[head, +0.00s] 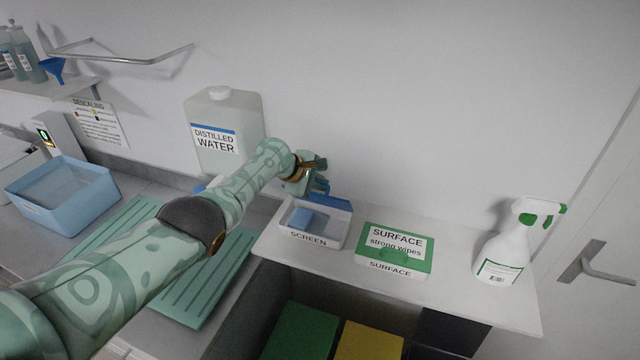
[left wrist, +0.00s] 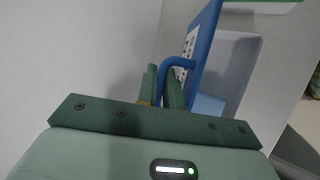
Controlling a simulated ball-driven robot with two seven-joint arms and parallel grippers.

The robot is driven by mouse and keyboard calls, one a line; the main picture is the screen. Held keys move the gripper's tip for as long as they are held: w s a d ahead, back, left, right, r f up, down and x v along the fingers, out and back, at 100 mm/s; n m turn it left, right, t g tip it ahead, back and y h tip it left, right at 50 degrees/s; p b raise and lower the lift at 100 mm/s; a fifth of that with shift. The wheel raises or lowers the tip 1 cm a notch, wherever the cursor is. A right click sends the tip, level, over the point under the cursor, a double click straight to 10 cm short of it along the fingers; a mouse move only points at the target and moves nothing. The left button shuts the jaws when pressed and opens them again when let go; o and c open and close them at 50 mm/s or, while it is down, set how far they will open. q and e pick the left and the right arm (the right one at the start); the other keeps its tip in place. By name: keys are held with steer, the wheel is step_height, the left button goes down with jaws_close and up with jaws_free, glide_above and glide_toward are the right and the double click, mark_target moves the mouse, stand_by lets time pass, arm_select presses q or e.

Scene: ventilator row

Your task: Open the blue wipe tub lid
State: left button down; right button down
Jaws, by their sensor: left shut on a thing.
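The blue wipe tub (head: 309,238) is a white box marked SCREEN on the white shelf. Its blue lid (left wrist: 204,45) stands raised, about upright, at the tub's back edge; in the head view my gripper hides much of it. The tub's inside shows, with a blue wipe (head: 301,217) in it. My left gripper (head: 316,178) is behind and above the tub. In the left wrist view its fingers (left wrist: 163,88) are shut on the lid's blue handle (left wrist: 186,63). My right gripper is not in view.
A green-topped box of surface wipes (head: 395,241) stands right of the tub, and a spray bottle (head: 506,248) further right. A distilled water canister (head: 228,106) stands behind my left arm. The wall is close behind the shelf. Green and yellow bins (head: 371,341) are below.

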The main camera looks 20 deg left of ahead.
arm_select(q)
steer(key=shift+w, duration=0.15)
stand_by(0.6)
steer(key=c, duration=1.8)
jaws_free()
